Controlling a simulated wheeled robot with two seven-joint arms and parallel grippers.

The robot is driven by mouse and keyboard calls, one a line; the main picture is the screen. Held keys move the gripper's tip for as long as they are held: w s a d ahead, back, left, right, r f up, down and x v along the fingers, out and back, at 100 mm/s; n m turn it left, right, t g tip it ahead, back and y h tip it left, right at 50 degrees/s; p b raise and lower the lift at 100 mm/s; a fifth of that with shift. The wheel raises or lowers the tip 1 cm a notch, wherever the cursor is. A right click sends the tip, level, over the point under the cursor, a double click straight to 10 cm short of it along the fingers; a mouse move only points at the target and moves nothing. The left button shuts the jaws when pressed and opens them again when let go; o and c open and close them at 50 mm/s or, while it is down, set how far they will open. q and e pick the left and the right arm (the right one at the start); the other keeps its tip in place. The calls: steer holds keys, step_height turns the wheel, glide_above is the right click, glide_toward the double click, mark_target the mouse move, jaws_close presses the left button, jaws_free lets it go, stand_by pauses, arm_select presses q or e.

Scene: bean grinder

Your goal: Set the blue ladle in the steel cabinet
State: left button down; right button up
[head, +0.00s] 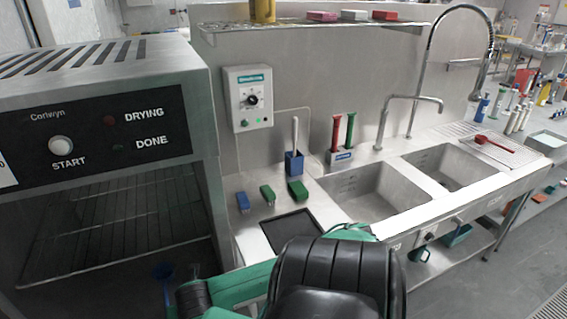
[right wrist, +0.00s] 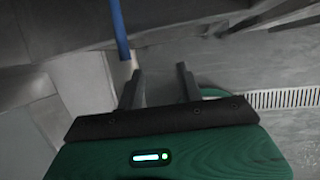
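The steel cabinet (head: 205,100) fills the left of the head view, its front open on a wire rack (head: 120,215). A small blue piece, apparently the blue ladle (head: 163,271), shows dimly low in the cabinet's dark lower part. In the right wrist view a blue rod (right wrist: 119,30), likely its handle, runs down from the top edge. My right gripper (right wrist: 160,78) has its fingers apart with nothing seen between them. The rod's lower end is close to the left fingertip; I cannot tell if they touch. My left gripper is not in view.
My right arm crosses the bottom of the head view, before the counter. A double sink (head: 375,200) with a tall tap is at right. A blue holder (head: 294,163), several small brushes and a dark mat (head: 290,230) are on the counter beside the cabinet.

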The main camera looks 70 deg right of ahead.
steer(key=s+a+f+m+g+y, duration=0.1)
steer(key=a+f+y, duration=0.4)
steer(key=f, duration=0.2)
steer(key=a+f+m+y, duration=0.2)
steer(key=a+f+y, duration=0.35)
steer(key=f, duration=0.25)
step_height(320, 180, down, 11)
steer(key=d+m+t+h, duration=0.2)
steer(key=m+t, duration=0.4)
steer(key=m, duration=0.3)
steer(key=s+d+f+m+g+h, duration=0.3)
steer(key=s+f+m+h, duration=0.4)
steer(key=s+f, duration=0.8)
steer(key=s+a+f+m+g, duration=0.2)
steer(key=s+f, duration=0.1)
steer(key=s, duration=0.5)
steer(key=s+a+f+m+g, duration=0.2)
steer(key=s+f+g, duration=0.1)
steer(key=s, duration=0.5)
steer(key=shift+s+f+g, duration=0.3)
steer(key=shift+s+f, duration=0.1)
steer(key=shift+f, duration=0.3)
steer(key=shift+y, duration=0.25)
